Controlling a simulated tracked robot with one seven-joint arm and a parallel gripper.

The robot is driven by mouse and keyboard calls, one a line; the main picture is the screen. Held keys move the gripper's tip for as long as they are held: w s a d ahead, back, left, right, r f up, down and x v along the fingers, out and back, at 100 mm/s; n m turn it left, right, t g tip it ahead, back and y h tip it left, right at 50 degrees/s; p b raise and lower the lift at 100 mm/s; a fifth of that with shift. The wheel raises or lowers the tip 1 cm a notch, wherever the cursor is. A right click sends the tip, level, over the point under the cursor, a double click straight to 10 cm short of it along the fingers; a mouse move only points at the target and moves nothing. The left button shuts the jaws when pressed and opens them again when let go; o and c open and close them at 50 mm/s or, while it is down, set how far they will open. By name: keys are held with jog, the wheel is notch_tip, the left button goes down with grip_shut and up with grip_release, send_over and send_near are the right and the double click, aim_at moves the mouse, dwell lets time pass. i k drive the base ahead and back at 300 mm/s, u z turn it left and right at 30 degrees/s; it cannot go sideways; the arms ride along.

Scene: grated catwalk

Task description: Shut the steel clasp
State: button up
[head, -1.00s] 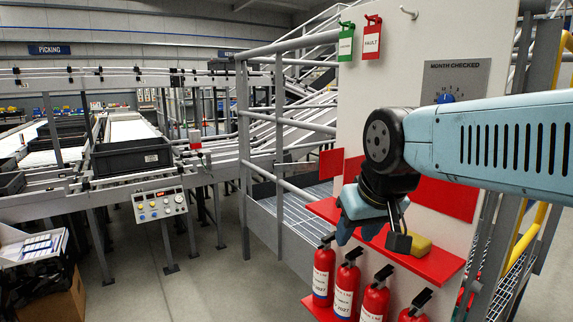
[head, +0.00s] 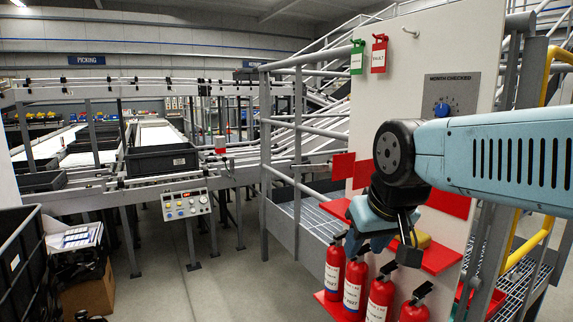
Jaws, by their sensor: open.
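I cannot make out a steel clasp in this view. My gripper (head: 388,246) hangs pointing down from the blue arm, in front of the white board (head: 388,88) and over the red shelf (head: 440,259). It is open, with a dark block by its right side, and I see nothing clearly held in it. A yellow object (head: 423,240) on the shelf is partly hidden behind the gripper. A green tag (head: 357,57) and a red tag (head: 379,54) hang at the board's top left.
Several red fire extinguishers (head: 353,284) stand below the shelf. A grey dial plate (head: 447,95) with a blue knob is on the board. Grey railings (head: 265,150) stand left of it. A black crate (head: 22,265) is at the left edge. The floor (head: 215,270) between is clear.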

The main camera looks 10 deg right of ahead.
aim_at(295, 168)
jog(key=u, duration=0.05)
jog(key=i, duration=0.9)
jog(key=z, duration=0.05)
